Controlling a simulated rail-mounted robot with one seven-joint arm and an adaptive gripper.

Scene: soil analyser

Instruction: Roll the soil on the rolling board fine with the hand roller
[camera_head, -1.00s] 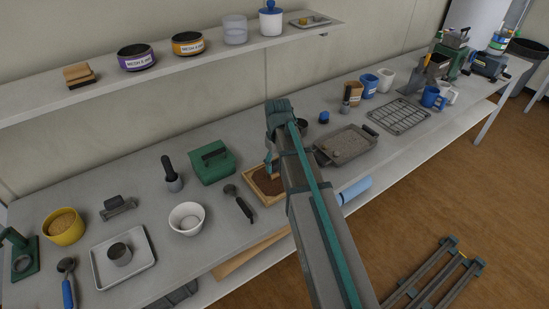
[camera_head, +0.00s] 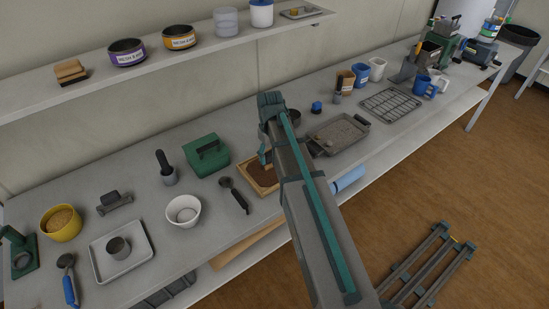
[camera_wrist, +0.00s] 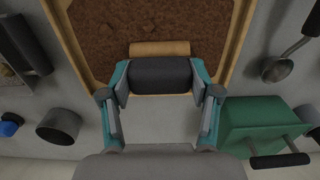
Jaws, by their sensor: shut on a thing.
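The rolling board (camera_head: 251,187) is a shallow wooden tray on the bench, left of my arm. Its rim also shows in the wrist view (camera_wrist: 66,40). Brown soil (camera_wrist: 150,18) covers its floor, with a few lumps at the left. My gripper (camera_wrist: 160,82) is shut on the hand roller's dark handle (camera_wrist: 160,72). The hand roller's pale wooden cylinder (camera_wrist: 160,48) lies just beyond the handle, over the soil by one rim. I cannot tell whether it touches the soil. In the head view my gripper (camera_head: 265,158) is at the board's back, and my arm hides part of the board.
A green case (camera_head: 207,155) stands close behind the board, left of my gripper. A dark-handled scoop (camera_head: 234,195) lies at the board's left. A grey pan of soil (camera_head: 339,135) stands to the right. A white bowl (camera_head: 183,212) is further left.

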